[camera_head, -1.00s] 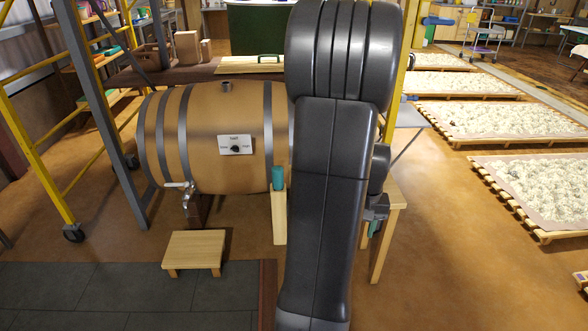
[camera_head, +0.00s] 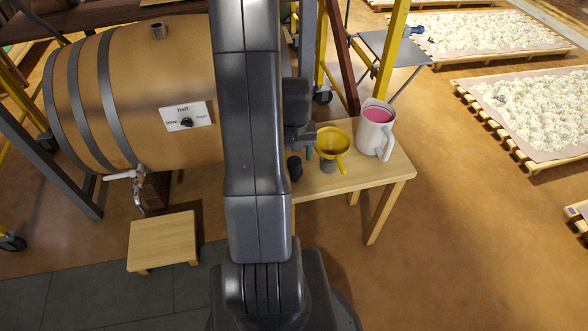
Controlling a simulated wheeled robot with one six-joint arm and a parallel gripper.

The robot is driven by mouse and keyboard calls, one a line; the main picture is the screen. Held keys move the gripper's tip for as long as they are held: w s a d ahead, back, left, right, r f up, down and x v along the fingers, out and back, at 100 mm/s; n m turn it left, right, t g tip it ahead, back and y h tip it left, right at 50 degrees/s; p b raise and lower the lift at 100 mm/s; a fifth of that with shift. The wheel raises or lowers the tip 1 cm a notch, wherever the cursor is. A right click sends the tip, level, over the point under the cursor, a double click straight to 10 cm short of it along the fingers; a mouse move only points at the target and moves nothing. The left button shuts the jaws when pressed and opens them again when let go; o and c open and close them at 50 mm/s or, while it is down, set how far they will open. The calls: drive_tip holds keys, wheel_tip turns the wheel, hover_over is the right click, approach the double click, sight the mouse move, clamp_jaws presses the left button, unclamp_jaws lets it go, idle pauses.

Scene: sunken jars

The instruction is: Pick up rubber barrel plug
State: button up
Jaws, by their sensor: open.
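A small dark object (camera_head: 294,168), which looks like the rubber barrel plug, stands on the light wooden table (camera_head: 377,181) just right of my arm. My gripper (camera_head: 308,153) is above the table beside it, between the dark object and a yellow funnel (camera_head: 332,143). One teal fingertip shows and the rest of the gripper is partly hidden. The gripper is open, with nothing seen held in it. I cannot tell whether it touches the dark object.
A white jug (camera_head: 376,131) with pink contents stands on the table right of the funnel. A low wooden stool (camera_head: 163,241) is under the barrel's tap (camera_head: 124,176). Yellow and dark posts stand behind the table. The floor right of the table is clear.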

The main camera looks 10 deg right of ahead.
drive_tip(key=shift+f, duration=1.35)
drive_tip(key=c, duration=1.1)
drive_tip(key=shift+c, duration=0.2)
drive_tip(key=shift+r, duration=0.15)
